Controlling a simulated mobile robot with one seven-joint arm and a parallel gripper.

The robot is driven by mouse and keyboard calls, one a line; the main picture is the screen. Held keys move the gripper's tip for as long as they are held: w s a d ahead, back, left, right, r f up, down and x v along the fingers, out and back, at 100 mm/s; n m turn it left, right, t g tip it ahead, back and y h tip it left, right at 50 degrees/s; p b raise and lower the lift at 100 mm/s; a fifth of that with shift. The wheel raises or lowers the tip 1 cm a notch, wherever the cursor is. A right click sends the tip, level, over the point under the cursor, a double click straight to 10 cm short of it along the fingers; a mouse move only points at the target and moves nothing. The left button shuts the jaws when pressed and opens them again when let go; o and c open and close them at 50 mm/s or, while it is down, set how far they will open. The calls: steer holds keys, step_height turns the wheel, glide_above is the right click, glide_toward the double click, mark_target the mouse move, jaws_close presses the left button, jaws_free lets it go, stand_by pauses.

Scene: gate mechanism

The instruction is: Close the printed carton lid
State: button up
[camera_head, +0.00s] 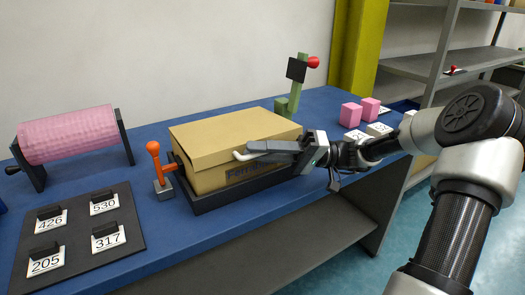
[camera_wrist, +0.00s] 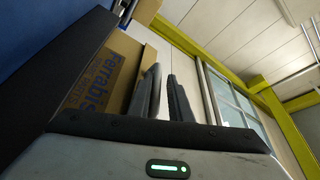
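The brown carton (camera_head: 215,175) sits in a dark tray on the blue table, with blue print on its front. Its lid (camera_head: 225,135) lies over the top and looks flat or nearly flat; I cannot tell whether its front edge is fully seated. My gripper (camera_head: 246,153) reaches in from the right, with its fingers at the upper front edge of the carton, close to or touching the lid. In the wrist view, the two dark fingers (camera_wrist: 164,80) have a narrow empty gap between them. The printed carton side (camera_wrist: 95,80) stands left of them.
An orange-knobbed lever (camera_head: 155,160) stands at the tray's left. A pink drum (camera_head: 70,135) and a board with numbered tags (camera_head: 75,235) are farther left. Behind the carton is a green post with a red knob (camera_head: 313,62). Pink blocks (camera_head: 351,114) and white blocks stand to the right.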

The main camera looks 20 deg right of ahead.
steer(key=s+d+f+p, duration=0.1)
steer(key=d+f+p, duration=0.1)
steer(key=d, duration=1.5)
steer(key=shift+s+f+p, duration=0.2)
steer(key=shift+f+p, duration=0.2)
steer(key=shift+f, duration=0.1)
